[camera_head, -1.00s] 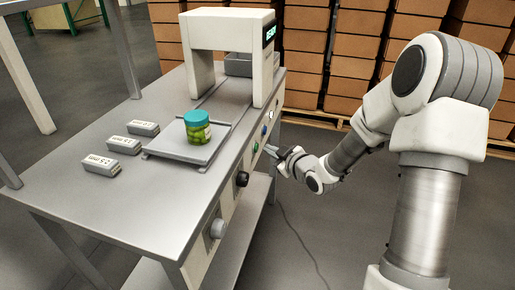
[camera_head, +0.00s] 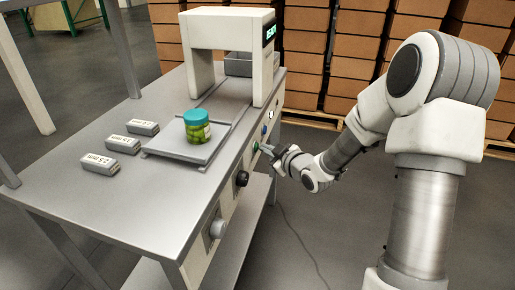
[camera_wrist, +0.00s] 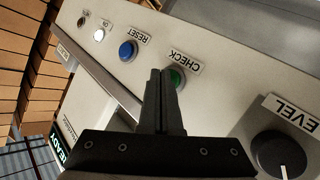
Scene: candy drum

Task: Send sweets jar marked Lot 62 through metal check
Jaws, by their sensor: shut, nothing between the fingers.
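The sweets jar (camera_head: 197,127), clear with green sweets and a teal lid, stands upright on the flat plate (camera_head: 172,148) in front of the detector arch (camera_head: 228,28). Its lot marking is too small to read. My gripper (camera_head: 261,148) is shut and empty at the control panel on the table's right side. In the wrist view, its closed fingertips (camera_wrist: 166,72) are at the green CHECK button (camera_wrist: 178,78) and partly cover it. I cannot tell whether they touch it. The blue RESET button (camera_wrist: 127,50) is beside it.
Several grey test blocks (camera_head: 110,143) lie left of the plate. A grey bin (camera_head: 238,64) stands behind the arch. The LEVEL knob (camera_wrist: 280,156) and a lit white lamp (camera_wrist: 99,35) share the panel. Stacked cartons (camera_head: 355,60) stand behind. A cable lies on the floor.

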